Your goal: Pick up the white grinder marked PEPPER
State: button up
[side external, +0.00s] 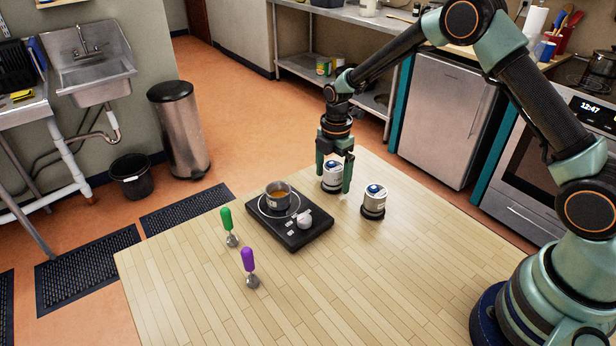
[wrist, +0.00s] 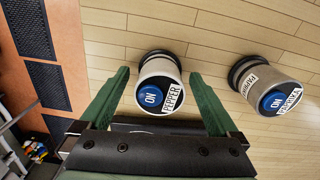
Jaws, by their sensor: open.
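The white grinder marked PEPPER (wrist: 147,78) stands upright on the wooden table, with a dark base and a blue ON button on top. In the side view this grinder (side external: 332,172) is partly hidden by a finger. My gripper (side external: 335,178) points down over it, fingers open. In the wrist view my gripper (wrist: 159,76) has one green finger on each side of the grinder, with visible gaps. I cannot tell how far down its sides the fingertips reach.
A similar grinder marked PAPRIKA (wrist: 268,82) stands to the right; the side view shows it too (side external: 374,201). A black hot plate (side external: 300,232) with a small pot (side external: 279,197) is at left. Green-handled (side external: 226,222) and purple-handled (side external: 248,260) tools stand nearby. The table's front is clear.

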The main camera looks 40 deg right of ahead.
jog(key=shift+f, duration=0.1)
grip_shut()
dwell(0.3)
